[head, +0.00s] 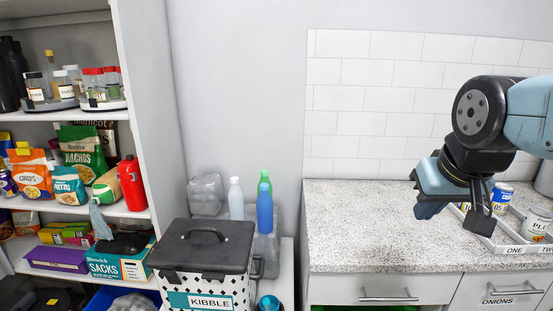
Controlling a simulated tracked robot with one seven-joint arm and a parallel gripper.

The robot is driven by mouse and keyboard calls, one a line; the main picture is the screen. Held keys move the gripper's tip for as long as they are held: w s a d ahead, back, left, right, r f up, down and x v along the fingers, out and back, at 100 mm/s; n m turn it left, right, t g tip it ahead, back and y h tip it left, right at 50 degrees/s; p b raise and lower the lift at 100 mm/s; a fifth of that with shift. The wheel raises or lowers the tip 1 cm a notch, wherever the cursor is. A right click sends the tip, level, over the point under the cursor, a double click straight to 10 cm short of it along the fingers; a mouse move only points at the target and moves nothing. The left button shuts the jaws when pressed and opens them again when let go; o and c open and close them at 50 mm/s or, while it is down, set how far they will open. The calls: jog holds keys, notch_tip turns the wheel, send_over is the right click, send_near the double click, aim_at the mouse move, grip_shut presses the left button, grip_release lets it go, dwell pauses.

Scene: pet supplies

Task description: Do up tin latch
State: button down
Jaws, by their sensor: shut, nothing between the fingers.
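The kibble tin (212,298) stands at the bottom centre, white with a black pattern and a teal KIBBLE label. Its dark grey lid (190,245) with a raised handle sits on top and looks down on the rim. A dark latch loop (258,268) sticks out at the tin's right side; whether it is fastened cannot be made out. My gripper (478,224) is at the right, shut and empty, pointing down above the counter, well to the right of the tin and apart from it.
Blue and white bottles (265,208) and clear containers (207,194) stand behind the tin. A speckled counter (350,235) lies to the right, mostly clear, with a tray of cans (510,243) by my gripper. Full shelves (80,116) stand at left.

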jog(key=w+a+f+n+g+h, duration=0.4)
jog(key=w+a+f+n, duration=0.4)
jog(key=a+n, duration=0.1)
jog(key=w+a+f+n+t+h, duration=0.1)
jog(key=a+f+n+t+h, duration=0.2)
jog(key=a, duration=0.5)
jog(key=w+a+f+n+h, duration=0.2)
jog(key=a+f+n+h, duration=0.15)
jog(key=a+n, duration=0.3)
jog(key=s+a+f+n+t, duration=0.3)
jog(key=a+f+t, duration=0.1)
jog(key=a, duration=0.4)
jog(key=s+a+f+n+t, duration=0.3)
jog(key=a+n+t, duration=0.1)
jog(key=a, duration=0.4)
jog(key=s+a+f+n+t+y, duration=0.4)
jog(key=s+a+n+y, duration=0.1)
jog(key=s+a, duration=0.2)
jog(key=s+a+f+n+t+y, duration=0.4)
jog(key=s+a+f+n+y, duration=0.15)
jog(key=s+a, duration=0.2)
send_near(170, 279)
jog(key=w+r, duration=0.3)
jog(key=r, duration=0.2)
jog(key=shift+w+d+r, duration=0.25)
jog(key=shift+w+r, duration=0.05)
jog(key=shift+w, duration=0.1)
jog(key=shift+a, duration=0.15)
